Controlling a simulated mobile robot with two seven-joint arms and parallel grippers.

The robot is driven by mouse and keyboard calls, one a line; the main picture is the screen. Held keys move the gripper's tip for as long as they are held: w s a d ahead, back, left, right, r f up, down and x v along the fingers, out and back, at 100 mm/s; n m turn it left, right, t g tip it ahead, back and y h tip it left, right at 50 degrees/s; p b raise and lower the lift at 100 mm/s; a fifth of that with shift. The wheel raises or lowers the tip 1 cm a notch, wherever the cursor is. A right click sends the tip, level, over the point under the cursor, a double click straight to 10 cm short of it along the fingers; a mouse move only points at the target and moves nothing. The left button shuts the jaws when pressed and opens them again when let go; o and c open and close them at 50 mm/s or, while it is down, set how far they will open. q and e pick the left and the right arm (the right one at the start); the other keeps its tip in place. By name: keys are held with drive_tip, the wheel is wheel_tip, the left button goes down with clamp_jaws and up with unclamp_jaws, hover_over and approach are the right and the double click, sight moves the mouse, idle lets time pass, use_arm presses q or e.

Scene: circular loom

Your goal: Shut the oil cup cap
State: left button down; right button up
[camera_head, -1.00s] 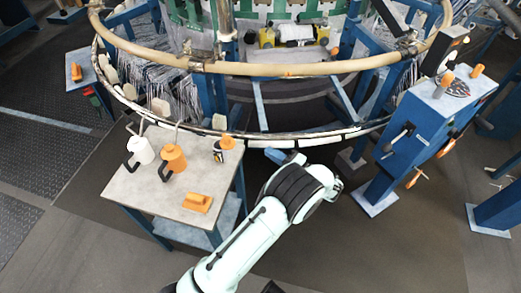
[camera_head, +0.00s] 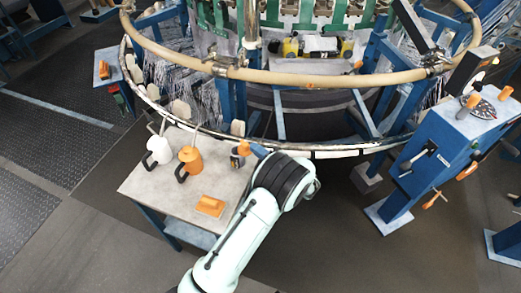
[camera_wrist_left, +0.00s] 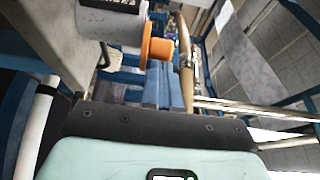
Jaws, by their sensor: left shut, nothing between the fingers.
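The oil cup (camera_head: 236,161) is small, with a dark and light body, and stands at the right back corner of the grey table. Its orange cap (camera_head: 244,147) shows at its upper right; I cannot tell how far open it is. In the left wrist view the cup body (camera_wrist_left: 112,24) lies sideways, with the orange cap (camera_wrist_left: 158,49) at its right end. My left gripper (camera_head: 259,151) has blue fingers, shut and empty, just right of the cap. In the left wrist view its fingers (camera_wrist_left: 163,84) are close to the cap; contact is unclear. My right gripper is out of view.
The table (camera_head: 150,190) also holds a white can (camera_head: 159,150), an orange can (camera_head: 191,160) and an orange block (camera_head: 210,205). The loom's ring (camera_head: 300,150) runs close behind the cup. A blue control box (camera_head: 450,150) stands at right.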

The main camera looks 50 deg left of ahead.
sight(245, 149)
use_arm(q)
drive_tip(key=shift+s+m+t, duration=0.4)
drive_tip(key=shift+m+t, duration=0.2)
drive_tip(key=shift+t, duration=0.4)
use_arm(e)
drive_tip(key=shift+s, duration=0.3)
use_arm(q)
drive_tip(key=m+t, duration=0.1)
drive_tip(key=s+t, duration=0.1)
drive_tip(key=shift+s+m+t, duration=0.25)
drive_tip(key=shift+m+t, duration=0.15)
drive_tip(key=shift+s+a, duration=0.15)
drive_tip(key=shift+s, duration=0.3)
drive_tip(key=shift+s+a+b, duration=0.25)
drive_tip(key=shift+s, duration=0.25)
drive_tip(key=shift+s+a+b, duration=0.2)
drive_tip(key=shift+s+a, duration=0.05)
drive_tip(key=shift+s, duration=0.2)
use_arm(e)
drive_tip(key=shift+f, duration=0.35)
